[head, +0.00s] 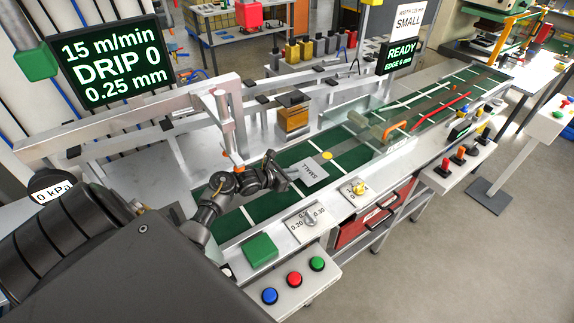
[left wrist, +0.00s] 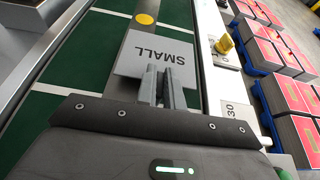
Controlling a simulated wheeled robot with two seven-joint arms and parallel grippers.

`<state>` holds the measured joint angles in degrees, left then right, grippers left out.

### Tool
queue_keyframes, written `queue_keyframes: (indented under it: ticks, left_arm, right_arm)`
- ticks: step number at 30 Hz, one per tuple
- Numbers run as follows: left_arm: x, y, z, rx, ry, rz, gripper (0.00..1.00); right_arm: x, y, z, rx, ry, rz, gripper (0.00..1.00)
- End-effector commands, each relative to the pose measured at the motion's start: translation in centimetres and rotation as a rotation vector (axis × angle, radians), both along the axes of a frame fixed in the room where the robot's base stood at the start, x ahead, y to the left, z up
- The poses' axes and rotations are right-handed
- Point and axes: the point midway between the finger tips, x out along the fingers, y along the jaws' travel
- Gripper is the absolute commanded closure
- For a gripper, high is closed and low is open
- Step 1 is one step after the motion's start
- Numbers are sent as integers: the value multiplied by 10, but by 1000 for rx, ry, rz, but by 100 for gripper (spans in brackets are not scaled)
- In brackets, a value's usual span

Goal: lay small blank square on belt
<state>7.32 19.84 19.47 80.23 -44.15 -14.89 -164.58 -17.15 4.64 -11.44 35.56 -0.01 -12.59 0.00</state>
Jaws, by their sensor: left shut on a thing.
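The small blank (head: 316,169) is a flat light-grey square marked SMALL. It lies level over the green belt (head: 232,224) with white cross lines, and I cannot tell whether it touches the belt. My left gripper (head: 292,175) is shut on its near edge. In the left wrist view the blank (left wrist: 145,52) juts out beyond the two grey fingers of the gripper (left wrist: 161,76), with belt (left wrist: 98,38) showing on its left. The fingers hide part of the near edge. My right gripper is not in view.
A yellow disc (head: 327,155) is just past the blank. A gold-and-dark block (head: 293,118) stands behind the belt. An orange-handled item (head: 394,131) is farther along it. The front rail carries a dial plate (head: 308,219) and a yellow knob (head: 358,188); a green pad (head: 260,249) sits nearby.

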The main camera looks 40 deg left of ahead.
Motion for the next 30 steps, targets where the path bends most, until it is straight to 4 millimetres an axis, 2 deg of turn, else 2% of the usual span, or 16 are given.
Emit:
queue_keyframes:
  ticks: [9,12,26,27,30]
  left_arm:
    - [5,44,-3,-4,-1,4,100]
    - [3,43,-14,-4,-1,6,100]
    - [3,44,-19,1,-1,5,100]
    - [3,44,-19,1,0,5,89]
    - [3,44,-18,0,0,5,76]
  right_arm:
    - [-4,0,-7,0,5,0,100]
    - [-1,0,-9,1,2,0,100]
    - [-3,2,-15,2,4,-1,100]
    - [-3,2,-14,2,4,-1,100]
    - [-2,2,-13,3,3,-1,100]
